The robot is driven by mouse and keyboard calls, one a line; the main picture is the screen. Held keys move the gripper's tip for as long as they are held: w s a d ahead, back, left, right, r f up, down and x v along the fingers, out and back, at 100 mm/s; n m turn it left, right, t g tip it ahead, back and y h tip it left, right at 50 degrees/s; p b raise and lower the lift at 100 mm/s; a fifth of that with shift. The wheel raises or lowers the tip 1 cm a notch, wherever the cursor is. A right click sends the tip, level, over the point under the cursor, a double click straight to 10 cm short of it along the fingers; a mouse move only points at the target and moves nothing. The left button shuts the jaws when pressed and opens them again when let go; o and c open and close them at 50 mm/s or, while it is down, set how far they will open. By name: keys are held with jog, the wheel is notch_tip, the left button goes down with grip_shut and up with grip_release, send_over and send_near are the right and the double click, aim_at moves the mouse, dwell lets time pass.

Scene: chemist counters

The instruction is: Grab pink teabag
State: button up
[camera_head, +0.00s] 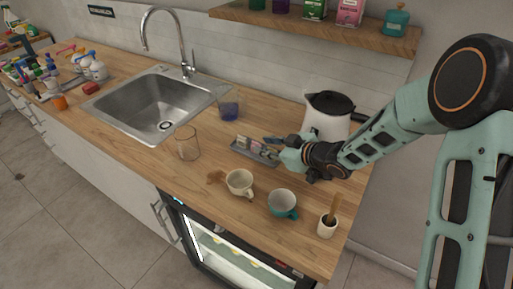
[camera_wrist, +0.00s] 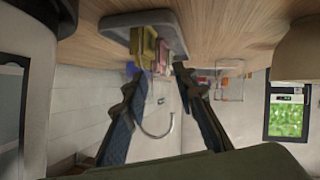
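A small grey tray (camera_head: 240,150) holds several upright teabags on the wooden counter; it also shows in the wrist view (camera_wrist: 115,22), which is upside down. A pink teabag (camera_wrist: 163,48) stands beside a yellow teabag (camera_wrist: 146,42) in the wrist view. In the head view the teabags are tiny and the pink one is hard to tell apart. My gripper (camera_head: 270,142) is at the tray's right side, low over the counter. Its fingers (camera_wrist: 156,75) are apart with nothing held between them, and the pink teabag shows beyond the gap, toward the right finger.
A white kettle (camera_head: 325,125) with a black lid stands close behind my gripper. A cream cup (camera_head: 240,183), a teal cup (camera_head: 282,203) and a small pot (camera_head: 327,228) stand in front. A clear glass (camera_head: 187,143) and blue glass (camera_head: 229,107) are left, near the sink (camera_head: 160,100).

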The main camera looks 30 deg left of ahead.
aim_at(254, 144)
jog(key=x, duration=0.5)
jog(key=shift+f+p, duration=0.1)
jog(key=shift+p, duration=0.2)
jog(key=shift+s, duration=0.1)
jog(key=shift+c, duration=0.2)
jog(key=c, duration=0.5)
